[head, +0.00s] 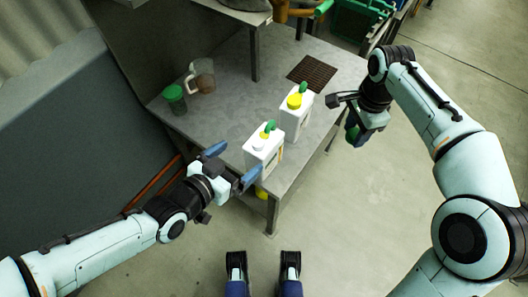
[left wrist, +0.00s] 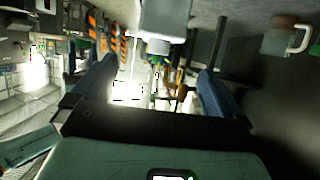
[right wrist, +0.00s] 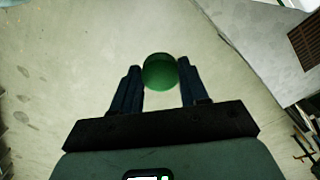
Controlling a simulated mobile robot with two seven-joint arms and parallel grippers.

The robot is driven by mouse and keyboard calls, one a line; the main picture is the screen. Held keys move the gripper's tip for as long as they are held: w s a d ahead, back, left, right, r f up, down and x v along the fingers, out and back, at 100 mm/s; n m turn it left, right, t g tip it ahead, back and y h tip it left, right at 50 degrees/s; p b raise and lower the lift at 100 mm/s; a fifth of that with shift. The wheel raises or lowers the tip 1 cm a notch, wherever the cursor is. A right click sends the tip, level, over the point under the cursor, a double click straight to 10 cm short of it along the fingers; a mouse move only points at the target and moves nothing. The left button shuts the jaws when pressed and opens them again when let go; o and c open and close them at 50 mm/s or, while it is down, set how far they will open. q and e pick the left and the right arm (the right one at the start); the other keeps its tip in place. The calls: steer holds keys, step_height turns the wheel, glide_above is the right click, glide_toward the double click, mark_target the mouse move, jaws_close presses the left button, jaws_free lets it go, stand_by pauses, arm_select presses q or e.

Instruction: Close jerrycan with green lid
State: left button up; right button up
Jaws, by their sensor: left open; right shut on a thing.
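A white jerrycan (head: 262,158) with a green handle and an uncapped white neck stands upright near the table's front edge. It shows upside down at the top of the left wrist view (left wrist: 172,18). My left gripper (head: 232,163) is open, its blue fingers apart just left of and in front of this jerrycan; contact cannot be told. A green lid (right wrist: 160,72) sits between the fingers of my right gripper (right wrist: 162,85), which is shut on it. In the head view that gripper is off the table's right side, and the lid (head: 352,134) is partly hidden.
A second white jerrycan (head: 293,122) with a yellow lid stands just behind the first. A green-lidded jar (head: 174,98) and a mug (head: 203,76) stand at the left, and a brown grid mat (head: 312,73) lies behind. A yellow object (head: 261,193) shows at the front edge.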

mark_target(264, 139)
arm_select(q)
steer(key=shift+b+x, duration=0.3)
steer(key=shift+x, duration=3.15)
arm_select(e)
steer(key=shift+f, duration=0.4)
arm_select(q)
steer(key=shift+f, duration=0.1)
steer(key=x, duration=0.5)
steer(key=shift+f, duration=0.25)
arm_select(e)
steer(key=shift+f, duration=0.3)
arm_select(q)
steer(key=shift+s, duration=0.1)
steer(key=c, duration=1.7)
steer(key=shift+r, duration=0.2)
jaws_close()
